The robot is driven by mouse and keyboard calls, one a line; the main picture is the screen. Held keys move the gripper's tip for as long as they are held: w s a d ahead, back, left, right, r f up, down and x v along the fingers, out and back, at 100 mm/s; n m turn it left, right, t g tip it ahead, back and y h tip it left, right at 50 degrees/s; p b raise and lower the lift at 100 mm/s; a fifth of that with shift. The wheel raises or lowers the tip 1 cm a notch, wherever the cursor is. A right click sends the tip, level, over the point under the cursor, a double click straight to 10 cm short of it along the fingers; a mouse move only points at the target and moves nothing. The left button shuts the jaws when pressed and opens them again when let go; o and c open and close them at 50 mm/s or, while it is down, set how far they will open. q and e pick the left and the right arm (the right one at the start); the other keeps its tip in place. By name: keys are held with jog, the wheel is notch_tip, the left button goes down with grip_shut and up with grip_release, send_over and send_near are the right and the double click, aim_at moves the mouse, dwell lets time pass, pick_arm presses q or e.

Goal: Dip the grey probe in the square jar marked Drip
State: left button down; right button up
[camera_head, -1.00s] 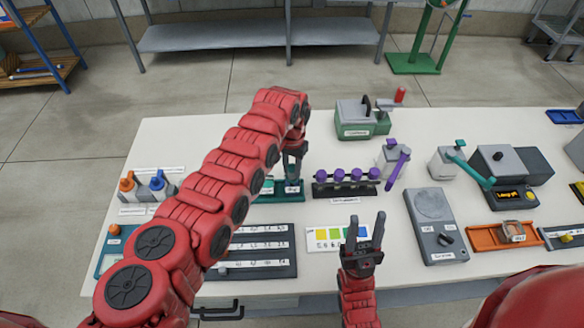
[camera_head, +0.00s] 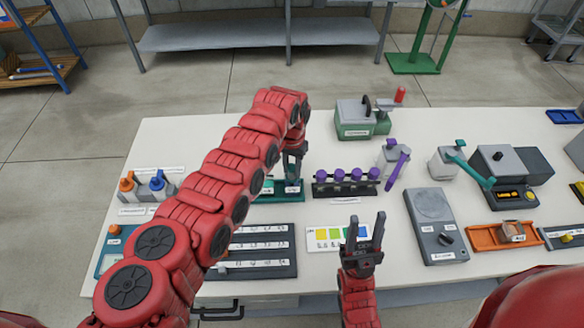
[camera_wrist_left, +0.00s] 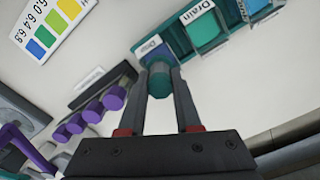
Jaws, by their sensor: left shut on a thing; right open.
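My left gripper (camera_head: 293,172) points down over the teal rack (camera_head: 262,197) of jars. In the left wrist view its fingers (camera_wrist_left: 158,95) are shut on a teal round piece (camera_wrist_left: 159,80). I cannot tell whether this is a knob, a lid or part of a probe. Orange-topped (camera_head: 127,184) and blue-topped (camera_head: 158,183) probes stand at the left; I cannot make out a grey probe. My right gripper (camera_head: 364,230) is open and empty.
A black rack with purple-capped vials (camera_head: 346,183) stands right of the jars. A colour chart (camera_head: 326,239) and a dark labelled board (camera_head: 262,243) lie in front. A green-and-grey device (camera_head: 357,120) is behind. Bare table lies behind the jar rack.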

pick_arm(q)
jog(key=shift+r+p, duration=1)
jog(key=shift+r, duration=0.55)
jog(key=shift+r+p, duration=0.65)
jog(key=shift+r, duration=2.1)
